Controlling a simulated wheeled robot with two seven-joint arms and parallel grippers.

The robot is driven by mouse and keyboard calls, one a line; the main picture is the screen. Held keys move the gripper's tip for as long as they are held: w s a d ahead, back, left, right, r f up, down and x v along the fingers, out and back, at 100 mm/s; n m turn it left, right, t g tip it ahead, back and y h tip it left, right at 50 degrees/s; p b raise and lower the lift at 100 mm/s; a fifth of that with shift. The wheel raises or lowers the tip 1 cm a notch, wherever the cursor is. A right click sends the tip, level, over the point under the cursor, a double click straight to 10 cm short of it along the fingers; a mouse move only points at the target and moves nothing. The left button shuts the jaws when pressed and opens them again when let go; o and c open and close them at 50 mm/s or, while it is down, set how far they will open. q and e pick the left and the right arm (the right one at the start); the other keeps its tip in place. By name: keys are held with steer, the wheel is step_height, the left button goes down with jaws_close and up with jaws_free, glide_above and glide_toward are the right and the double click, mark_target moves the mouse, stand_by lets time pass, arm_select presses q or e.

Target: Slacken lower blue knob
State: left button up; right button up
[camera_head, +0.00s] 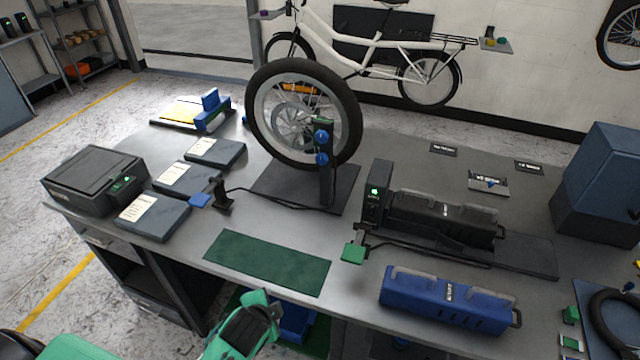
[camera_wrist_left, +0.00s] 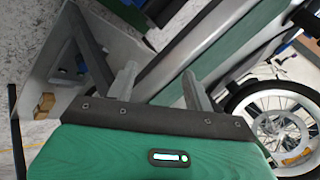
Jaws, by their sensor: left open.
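Two blue knobs sit one above the other on a dark upright post (camera_head: 327,185) beside the wheel (camera_head: 303,113) on the workbench. The lower blue knob (camera_head: 321,159) is just below the upper blue knob (camera_head: 321,137). My left gripper (camera_head: 272,305) is at the front edge of the bench, well below and in front of the post, and touches neither knob. In the left wrist view its two fingers (camera_wrist_left: 160,88) stand apart with nothing between them. The knobs cannot be made out in the left wrist view. My right gripper is not in view.
A green mat (camera_head: 268,262) lies near the front edge. A blue battery case (camera_head: 445,299) and a black one (camera_head: 440,218) are to the right. Dark boxes with labels (camera_head: 152,216) and a black case (camera_head: 95,180) are left. A green-tipped lever (camera_head: 353,252) stands right of the mat.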

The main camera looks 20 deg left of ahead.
arm_select(q)
steer(key=w+r+m+t, duration=0.5)
steer(key=w+r+m, duration=0.5)
steer(key=w+m, duration=0.15)
steer(key=m+t+h+p, duration=0.15)
steer(key=m+t, duration=0.35)
steer(key=m, duration=0.7)
glide_toward(320, 161)
steer(key=shift+n+h, duration=0.25)
steer(key=w+p, duration=0.2)
steer(key=w, duration=0.7)
steer(key=shift+w+d+r, duration=0.1)
steer(key=shift+w, duration=0.1)
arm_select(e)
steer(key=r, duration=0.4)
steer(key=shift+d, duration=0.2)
arm_select(q)
steer(key=shift+c, duration=0.2)
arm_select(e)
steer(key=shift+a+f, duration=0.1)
arm_select(q)
steer(key=c, duration=0.9)
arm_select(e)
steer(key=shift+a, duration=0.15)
